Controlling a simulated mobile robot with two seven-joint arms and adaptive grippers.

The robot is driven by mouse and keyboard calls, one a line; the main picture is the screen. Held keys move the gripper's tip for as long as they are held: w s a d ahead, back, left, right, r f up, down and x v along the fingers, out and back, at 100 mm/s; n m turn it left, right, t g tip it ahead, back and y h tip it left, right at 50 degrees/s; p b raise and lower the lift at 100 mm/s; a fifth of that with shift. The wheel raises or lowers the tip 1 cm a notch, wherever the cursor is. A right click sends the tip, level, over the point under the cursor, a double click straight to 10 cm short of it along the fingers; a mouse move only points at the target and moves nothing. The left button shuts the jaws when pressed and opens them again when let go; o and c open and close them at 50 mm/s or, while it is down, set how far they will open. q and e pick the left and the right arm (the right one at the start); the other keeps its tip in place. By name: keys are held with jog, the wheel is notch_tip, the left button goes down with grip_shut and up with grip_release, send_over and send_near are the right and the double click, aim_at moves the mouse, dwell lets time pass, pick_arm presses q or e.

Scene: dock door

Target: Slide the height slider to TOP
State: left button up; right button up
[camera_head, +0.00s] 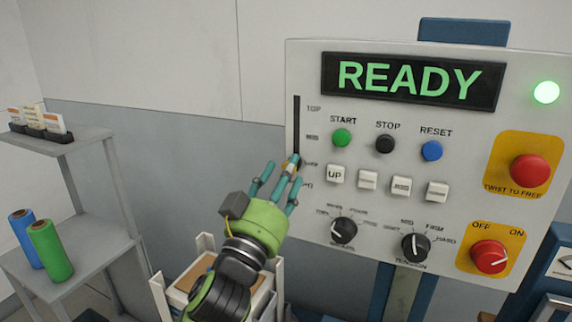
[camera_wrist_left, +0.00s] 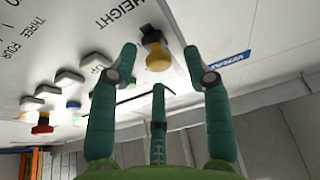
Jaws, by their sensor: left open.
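The height slider is a dark vertical slot (camera_head: 296,122) at the left edge of the control panel (camera_head: 400,122), with TOP as its highest label. Its yellow knob on a dark stem (camera_wrist_left: 158,60) shows in the left wrist view. In the head view the knob is mostly hidden behind my fingers, low on the slot, beside a label below MID. My left gripper (camera_head: 284,172) is open with its fingers pointing at the panel. In the wrist view the knob lies between the spread fingers, without clear contact. My right gripper is not in view.
Right of the slot are the START button (camera_head: 341,138), white keys (camera_head: 367,180), a selector dial (camera_head: 343,231) and the red stop button (camera_head: 530,170). The display (camera_head: 411,82) reads READY. A grey shelf (camera_head: 88,262) with spools stands left. The slot above my fingers is clear.

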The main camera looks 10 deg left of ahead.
pick_arm(q)
jog(key=shift+w+d+r, duration=0.1)
jog(key=shift+w+r, duration=0.05)
jog(key=shift+w, duration=0.4)
jog(key=shift+c, duration=0.4)
grip_shut()
